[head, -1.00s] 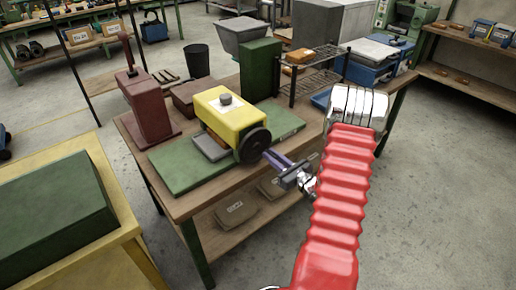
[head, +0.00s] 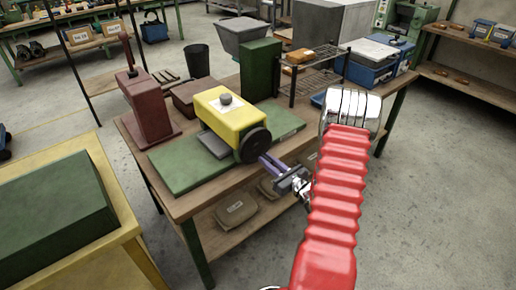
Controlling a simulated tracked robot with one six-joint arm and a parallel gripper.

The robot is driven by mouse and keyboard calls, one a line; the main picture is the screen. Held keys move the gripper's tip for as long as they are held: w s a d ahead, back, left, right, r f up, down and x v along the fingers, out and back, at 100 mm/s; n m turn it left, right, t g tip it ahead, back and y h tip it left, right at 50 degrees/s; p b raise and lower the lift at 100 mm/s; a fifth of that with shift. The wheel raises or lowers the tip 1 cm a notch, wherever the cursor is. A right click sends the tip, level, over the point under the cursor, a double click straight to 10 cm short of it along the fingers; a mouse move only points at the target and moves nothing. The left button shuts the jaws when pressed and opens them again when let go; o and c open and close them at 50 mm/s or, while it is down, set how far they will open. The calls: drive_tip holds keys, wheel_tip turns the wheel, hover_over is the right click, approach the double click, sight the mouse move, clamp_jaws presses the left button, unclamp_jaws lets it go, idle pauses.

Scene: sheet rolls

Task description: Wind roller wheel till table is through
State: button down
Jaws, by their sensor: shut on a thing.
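A yellow roller machine (head: 228,107) with a grey knob on top stands on a long green base (head: 180,168) on a wooden workbench. Its dark round wheel (head: 254,145) is on the near right side. A flat grey table (head: 214,144) lies under the yellow housing and sticks out a little at the near left; the rest of it is hidden. My gripper (head: 265,160), with purple-grey fingers, reaches in from the right to the lower right rim of the wheel. It is shut on the wheel's handle, which the fingers hide.
A maroon press (head: 147,110) and a brown box (head: 190,97) stand left of the machine. A green block (head: 261,70) and a wire rack (head: 311,77) stand behind. A yellow bench (head: 75,259) is at the near left. Floor on the right is open.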

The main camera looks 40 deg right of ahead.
sight(250, 161)
drive_tip(key=shift+s+a+f, duration=0.1)
drive_tip(key=shift+a+f, duration=0.45)
drive_tip(key=shift+a, duration=0.3)
drive_tip(key=shift+a+r, duration=0.2)
drive_tip(key=shift+a, duration=0.75)
drive_tip(key=shift+a+r, duration=0.1)
drive_tip(key=shift+a+r, duration=0.6)
drive_tip(key=shift+a, duration=0.25)
